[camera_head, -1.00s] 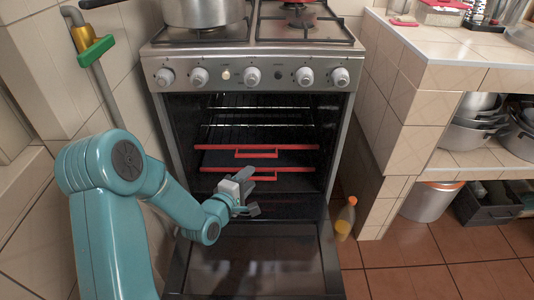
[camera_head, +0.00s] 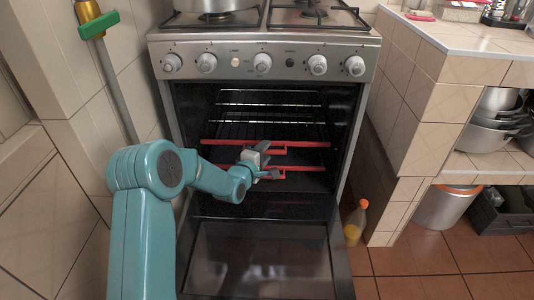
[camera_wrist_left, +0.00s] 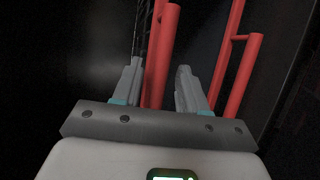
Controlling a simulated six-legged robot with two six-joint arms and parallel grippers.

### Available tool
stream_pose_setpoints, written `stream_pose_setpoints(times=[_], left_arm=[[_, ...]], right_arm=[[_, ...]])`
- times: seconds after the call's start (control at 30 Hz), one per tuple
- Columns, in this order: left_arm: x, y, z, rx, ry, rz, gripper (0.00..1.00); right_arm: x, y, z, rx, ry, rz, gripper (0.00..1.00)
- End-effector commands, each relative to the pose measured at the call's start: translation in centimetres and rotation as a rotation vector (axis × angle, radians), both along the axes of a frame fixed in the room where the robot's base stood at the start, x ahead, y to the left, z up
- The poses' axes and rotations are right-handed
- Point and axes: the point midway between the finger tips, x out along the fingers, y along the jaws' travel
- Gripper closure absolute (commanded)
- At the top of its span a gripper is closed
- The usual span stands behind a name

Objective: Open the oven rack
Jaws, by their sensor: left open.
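The oven (camera_head: 262,62) stands with its door (camera_head: 262,262) folded down. Inside are an upper red-fronted rack (camera_head: 225,142) and a lower red-fronted rack (camera_head: 310,168), each with a red handle bar. My left gripper (camera_head: 270,165) is open inside the oven mouth, at the red rack fronts, and partly hides their handles. In the left wrist view, a red bar (camera_wrist_left: 162,60) runs between the two open fingers with a gap on the right side. A second red bar (camera_wrist_left: 238,75) lies to the right, outside the fingers. My right gripper is not in view.
A plain wire rack (camera_head: 265,104) sits higher in the oven. A pot (camera_head: 212,5) stands on the stovetop. A bottle with an orange cap (camera_head: 355,225) stands on the floor right of the door. The tiled counter (camera_head: 440,85) borders the right side.

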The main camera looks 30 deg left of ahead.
Motion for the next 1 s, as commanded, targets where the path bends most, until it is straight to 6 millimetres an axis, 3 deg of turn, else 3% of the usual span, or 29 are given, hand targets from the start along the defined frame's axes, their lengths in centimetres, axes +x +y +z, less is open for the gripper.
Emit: stream_pose_setpoints(times=[0.2,0.5,0.53,0.63,0.67,1.0], left_arm=[[2.2,0.4,-0.5,0.000,0.000,0.000,0.58],[2.5,0.4,-0.4,0.000,0.000,0.000,0.58],[2.5,0.4,-0.4,0.000,0.000,0.000,0.61],[2.4,0.4,-0.4,0.000,0.001,0.000,0.94],[2.4,0.4,-0.5,-0.001,0.002,0.000,1.00],[2.0,0.7,-0.8,-0.003,0.009,0.001,1.00]], right_arm=[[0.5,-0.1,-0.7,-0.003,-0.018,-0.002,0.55],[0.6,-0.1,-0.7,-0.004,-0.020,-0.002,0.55],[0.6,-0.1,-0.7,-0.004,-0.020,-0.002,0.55],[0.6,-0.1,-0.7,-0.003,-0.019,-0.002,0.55],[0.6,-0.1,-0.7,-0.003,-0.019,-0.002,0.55],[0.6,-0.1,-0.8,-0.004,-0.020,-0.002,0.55]])
